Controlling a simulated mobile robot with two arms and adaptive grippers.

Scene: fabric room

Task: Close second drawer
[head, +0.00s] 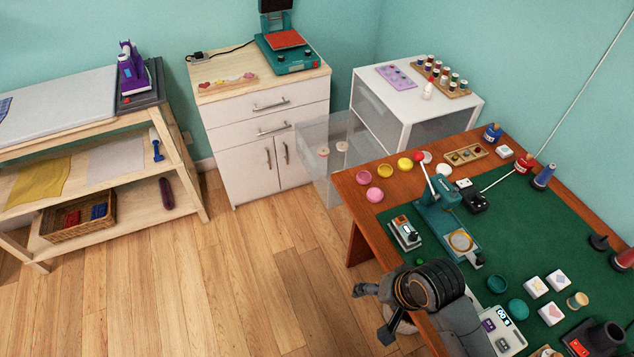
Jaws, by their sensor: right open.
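A white drawer unit (455,102) stands against the back wall, with translucent drawer fronts. Its upper drawer (378,114) looks shut. A clear drawer (313,150) below it is pulled out toward the left, with spools (323,153) showing through its walls. Its lower part and right end are partly hidden by the wooden desk. My right gripper (372,314) is open and empty at the near left edge of the desk, well in front of the drawer and apart from it. My left gripper is out of view.
The wooden desk (352,192) with a green mat, a press (440,205) and small items lies between my right arm and the unit. A white cabinet (225,140) stands left of the open drawer. The wooden floor (230,280) is clear.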

